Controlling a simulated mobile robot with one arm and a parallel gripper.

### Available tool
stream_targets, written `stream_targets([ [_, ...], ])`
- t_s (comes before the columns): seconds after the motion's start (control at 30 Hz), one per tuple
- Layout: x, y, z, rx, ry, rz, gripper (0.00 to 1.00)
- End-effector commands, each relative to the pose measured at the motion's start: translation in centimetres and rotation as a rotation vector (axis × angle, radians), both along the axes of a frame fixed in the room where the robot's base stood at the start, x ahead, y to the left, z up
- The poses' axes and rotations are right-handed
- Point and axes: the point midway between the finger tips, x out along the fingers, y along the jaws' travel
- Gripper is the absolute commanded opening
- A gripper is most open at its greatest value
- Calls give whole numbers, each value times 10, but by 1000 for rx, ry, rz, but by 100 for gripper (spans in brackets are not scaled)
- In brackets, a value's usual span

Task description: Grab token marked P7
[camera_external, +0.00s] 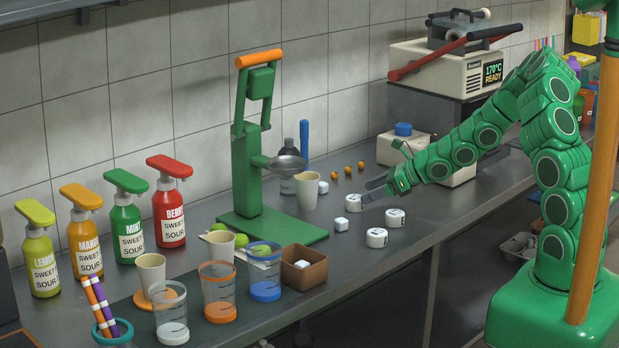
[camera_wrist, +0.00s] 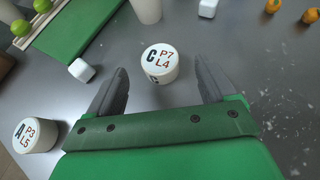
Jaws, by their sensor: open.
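The token marked P7 (camera_wrist: 160,64) is a short white cylinder, with a large C and L4 also on its top. It sits on the grey counter ahead of my gripper (camera_wrist: 161,80), roughly centred between the two fingertips in the wrist view. In the external view this appears to be the white token (camera_external: 339,200) just left of my gripper (camera_external: 368,190). My gripper is open and empty, with the fingers on either side of the token's line and no visible contact.
Another token, marked A P3 L5 (camera_wrist: 35,135), lies at lower left in the wrist view. A white cube (camera_wrist: 82,70) lies left of the P7 token. A beige cup (camera_wrist: 148,10) and another cube (camera_wrist: 208,8) stand beyond. The green press (camera_external: 250,150) is at left.

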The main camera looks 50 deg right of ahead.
Motion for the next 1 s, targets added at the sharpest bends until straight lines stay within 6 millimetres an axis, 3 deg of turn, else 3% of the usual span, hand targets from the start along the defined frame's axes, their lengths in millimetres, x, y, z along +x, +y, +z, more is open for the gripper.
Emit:
stream_targets([
  [0.33,26,19,-19,-1,1,4,84],
  [0.7,29,20,-20,0,-1,1,82],
  [1.0,29,20,-20,0,0,1,36],
])
